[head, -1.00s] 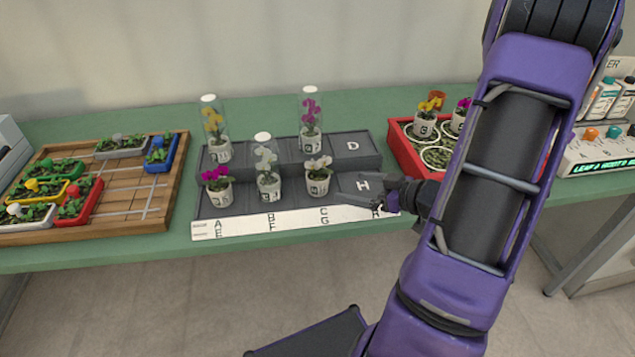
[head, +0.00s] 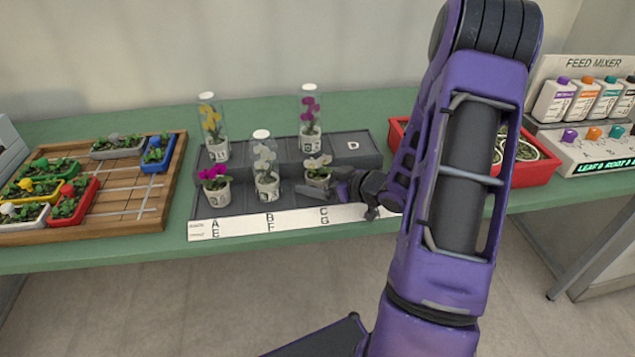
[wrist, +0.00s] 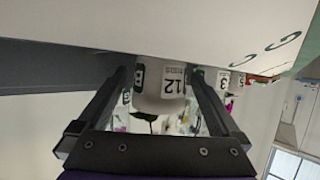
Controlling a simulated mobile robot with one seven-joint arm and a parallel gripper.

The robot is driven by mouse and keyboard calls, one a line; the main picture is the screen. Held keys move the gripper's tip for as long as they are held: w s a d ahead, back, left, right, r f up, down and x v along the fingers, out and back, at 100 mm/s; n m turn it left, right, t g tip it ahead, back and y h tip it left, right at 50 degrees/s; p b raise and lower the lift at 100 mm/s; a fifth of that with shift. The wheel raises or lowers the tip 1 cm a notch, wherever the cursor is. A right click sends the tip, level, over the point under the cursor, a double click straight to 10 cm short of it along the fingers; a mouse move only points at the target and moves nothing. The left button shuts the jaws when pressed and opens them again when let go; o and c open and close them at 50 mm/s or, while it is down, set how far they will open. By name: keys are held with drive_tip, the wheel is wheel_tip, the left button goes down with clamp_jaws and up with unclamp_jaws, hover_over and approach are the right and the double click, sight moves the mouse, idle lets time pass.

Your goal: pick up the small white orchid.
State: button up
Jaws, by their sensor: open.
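The small white orchid (head: 317,162) stands uncovered in a white pot in the front row of the dark stepped rack (head: 240,205), near labels C and G. My gripper (head: 322,186) reaches in low from the right at its pot, partly covering it. In the wrist view, which is upside down, the pot marked 12 (wrist: 160,88) sits between the spread fingers of my gripper (wrist: 161,76), white petals below it. The fingers look open on both sides of the pot; I cannot tell whether either touches it.
A taller white orchid under a clear cover (head: 265,158) stands close left, with a magenta orchid (head: 214,179) beyond. Covered yellow (head: 211,122) and magenta (head: 309,108) orchids stand on the back step. A red tray (head: 545,172) lies right, a wooden board (head: 120,205) left.

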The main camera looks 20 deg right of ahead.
drive_tip(key=shift+c, duration=0.2)
drive_tip(key=c, duration=1.4)
drive_tip(key=shift+c, duration=0.2)
drive_tip(key=shift+r, duration=0.15)
